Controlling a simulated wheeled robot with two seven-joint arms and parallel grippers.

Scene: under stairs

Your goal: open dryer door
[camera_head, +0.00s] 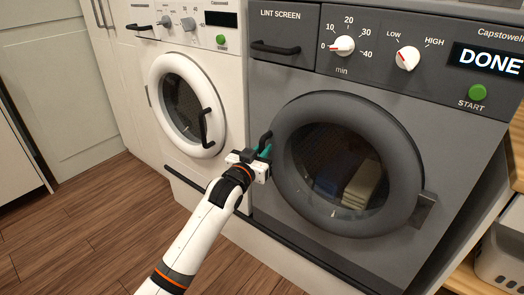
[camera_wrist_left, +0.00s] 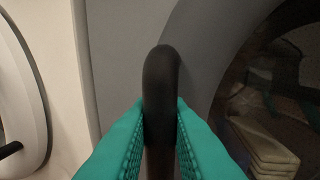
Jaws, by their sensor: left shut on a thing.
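The grey dryer (camera_head: 410,235) stands on the right in the head view. Its round dark door (camera_head: 297,194) looks shut, with a hinge at its right edge. Folded cloths (camera_head: 362,185) show through the glass, and also in the left wrist view (camera_wrist_left: 265,150). The black door handle (camera_head: 266,138) is at the door's left edge. My left gripper (camera_head: 262,154) is shut on this handle. In the left wrist view, the teal fingers press both sides of the dark handle bar (camera_wrist_left: 160,85). My right gripper is in neither view.
A white washer (camera_head: 150,40) with a round door stands directly left of the dryer. The dryer's display (camera_head: 487,60) reads DONE. A light basket (camera_head: 503,250) sits on wooden shelving at the right edge. Wooden floor (camera_head: 90,220) at the left is clear.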

